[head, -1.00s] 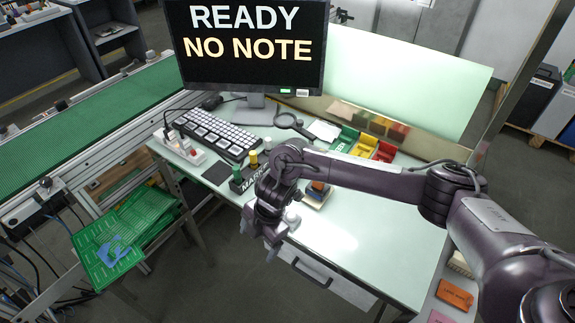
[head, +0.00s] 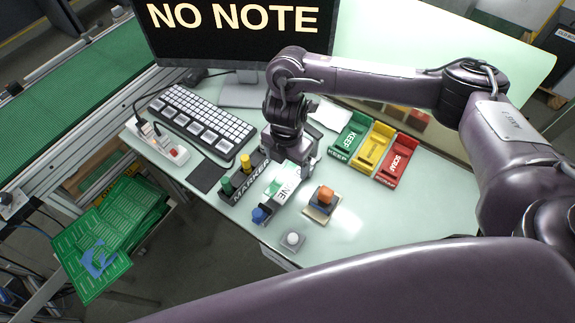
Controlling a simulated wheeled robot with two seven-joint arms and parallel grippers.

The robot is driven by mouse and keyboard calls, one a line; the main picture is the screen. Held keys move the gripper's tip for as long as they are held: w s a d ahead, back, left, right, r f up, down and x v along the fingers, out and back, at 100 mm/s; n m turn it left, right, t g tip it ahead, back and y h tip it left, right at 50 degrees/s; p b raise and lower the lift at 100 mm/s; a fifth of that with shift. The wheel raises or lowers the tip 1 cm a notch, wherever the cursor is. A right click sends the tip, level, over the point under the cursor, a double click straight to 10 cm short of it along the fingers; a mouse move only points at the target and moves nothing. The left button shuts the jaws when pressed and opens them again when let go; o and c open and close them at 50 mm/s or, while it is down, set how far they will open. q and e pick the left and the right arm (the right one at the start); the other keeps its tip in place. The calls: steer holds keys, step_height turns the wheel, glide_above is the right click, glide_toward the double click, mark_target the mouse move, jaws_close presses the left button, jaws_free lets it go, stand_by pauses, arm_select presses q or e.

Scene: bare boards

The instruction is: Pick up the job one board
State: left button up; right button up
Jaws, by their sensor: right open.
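A small green-and-white board (head: 279,181) lies in a holder lettered "...NE" (head: 284,191) near the front of the pale bench; the first part of the lettering is hidden, so I cannot tell that it reads ONE. My right gripper (head: 287,170) points down right over its back end, open, and hides part of it. I cannot tell whether the fingers touch the board. My left gripper is not in view.
A rack lettered MARKER (head: 246,180) stands close on the left. A blue-topped item (head: 260,215), an orange-topped block (head: 324,198) and a white button (head: 292,239) are nearby. Green, yellow and red trays (head: 372,147) and a keyboard (head: 202,118) lie behind.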

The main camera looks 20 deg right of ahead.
mark_target(287, 181)
steer(key=shift+s+a+f, duration=0.2)
steer(key=shift+s+f, duration=0.5)
steer(key=shift+f, duration=0.05)
step_height(287, 181, down, 2)
steer(key=shift+w+f, duration=0.15)
steer(key=shift+w+d+f, duration=0.1)
steer(key=shift+w+f, duration=0.1)
steer(key=shift+f, duration=0.4)
steer(key=shift+w+d+f, duration=0.1)
steer(key=shift+w+f, duration=0.05)
steer(key=shift+f, duration=0.4)
steer(key=shift+a+f, duration=0.1)
steer(key=shift+f, duration=0.15)
steer(key=c, duration=1.1)
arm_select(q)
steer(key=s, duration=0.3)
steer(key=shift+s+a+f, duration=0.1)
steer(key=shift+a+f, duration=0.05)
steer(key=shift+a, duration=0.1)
